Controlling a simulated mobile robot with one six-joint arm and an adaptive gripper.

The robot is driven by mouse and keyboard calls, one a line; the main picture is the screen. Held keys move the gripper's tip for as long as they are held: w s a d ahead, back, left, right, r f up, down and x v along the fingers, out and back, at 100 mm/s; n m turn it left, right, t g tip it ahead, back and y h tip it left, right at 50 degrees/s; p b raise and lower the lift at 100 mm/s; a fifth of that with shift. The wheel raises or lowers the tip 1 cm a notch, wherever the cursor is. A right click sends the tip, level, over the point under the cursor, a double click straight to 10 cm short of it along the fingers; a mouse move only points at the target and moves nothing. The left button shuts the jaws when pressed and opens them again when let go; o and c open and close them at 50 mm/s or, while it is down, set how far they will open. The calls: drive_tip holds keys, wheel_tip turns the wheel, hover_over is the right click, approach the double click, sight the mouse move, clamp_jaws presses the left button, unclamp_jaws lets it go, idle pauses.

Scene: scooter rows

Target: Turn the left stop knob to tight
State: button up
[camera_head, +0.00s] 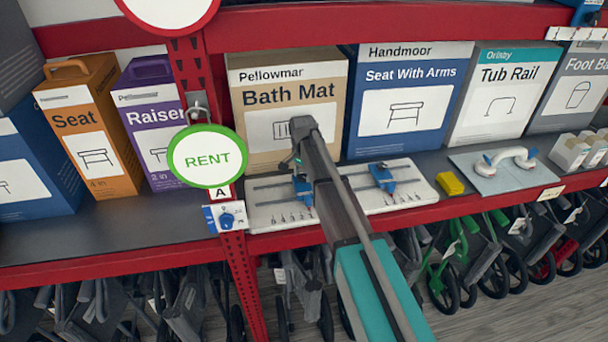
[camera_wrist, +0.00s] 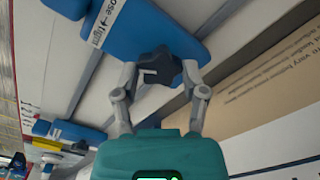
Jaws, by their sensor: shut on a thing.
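The white board (camera_head: 268,211) lies on the shelf with two blue stops on its dark slots. My gripper (camera_head: 297,168) reaches down over the left stop (camera_head: 302,191) and partly hides it. In the wrist view, my gripper (camera_wrist: 160,76) is shut on a dark lobed knob (camera_wrist: 160,68) on the left stop's blue body (camera_wrist: 148,32). A white label (camera_wrist: 106,20) with the words "loose" and "tight" is partly in view beside it. The knob bears a pale mark; its exact setting is unclear. The right stop (camera_head: 382,176) stands clear of my gripper.
A Bath Mat box (camera_head: 250,150) stands close behind the board. A yellow block (camera_head: 450,183) and a white grab handle on a plate (camera_head: 490,182) lie to the right. A green RENT tag (camera_head: 207,157) hangs on the red post at left. Folded scooters fill the space below.

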drive_tip(key=shift+w, duration=0.2)
drive_tip(key=o, duration=1.1)
drive_tip(key=shift+o, duration=0.2)
drive_tip(key=shift+s, duration=0.1)
